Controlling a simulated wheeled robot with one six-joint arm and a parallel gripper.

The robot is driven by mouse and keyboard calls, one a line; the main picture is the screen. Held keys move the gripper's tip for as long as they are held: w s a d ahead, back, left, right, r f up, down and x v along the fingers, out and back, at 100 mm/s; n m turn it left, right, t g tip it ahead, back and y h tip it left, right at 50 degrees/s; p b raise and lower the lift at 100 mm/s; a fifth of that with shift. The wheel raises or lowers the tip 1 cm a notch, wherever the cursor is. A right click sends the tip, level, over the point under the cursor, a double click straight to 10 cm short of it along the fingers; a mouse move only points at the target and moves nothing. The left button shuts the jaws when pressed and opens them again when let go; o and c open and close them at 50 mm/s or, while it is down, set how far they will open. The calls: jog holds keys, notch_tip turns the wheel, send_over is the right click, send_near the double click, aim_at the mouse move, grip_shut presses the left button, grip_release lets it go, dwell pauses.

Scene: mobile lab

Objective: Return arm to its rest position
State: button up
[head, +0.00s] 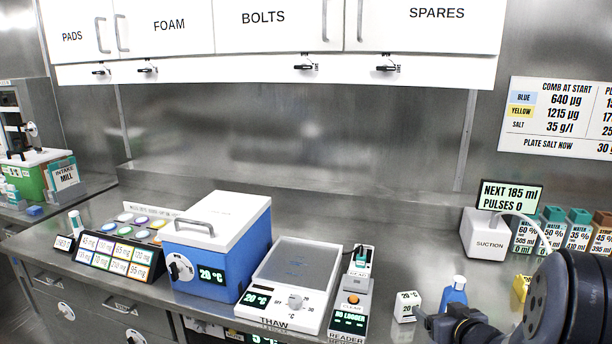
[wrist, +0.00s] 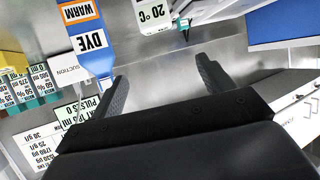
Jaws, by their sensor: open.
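My arm (head: 565,300) reaches in from the lower right of the head view, over the front edge of the counter. My gripper (wrist: 160,70) shows in the wrist view with its two dark fingers spread apart and nothing between them. In the head view its end is small and low, near a blue bottle (head: 455,294). That bottle, labelled DYE WARM, also shows in the wrist view (wrist: 88,45), beyond the left finger. A white 20 °C block (head: 406,307) stands left of the bottle; the wrist view shows it too (wrist: 154,14).
A white suction unit (head: 487,236) with a tube and display stands behind my arm, with water cartons (head: 551,230) to its right. A thaw plate (head: 292,278), a reader (head: 351,300) and a blue 20 °C box (head: 215,250) stand leftward. Closed cupboards (head: 270,40) hang above.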

jog(key=s+a+f, duration=0.1)
jog(key=a+f, duration=0.2)
jog(key=f, duration=0.2)
jog(key=shift+s, duration=0.3)
jog(key=shift+a+r, duration=0.1)
jog(key=shift+a, duration=0.05)
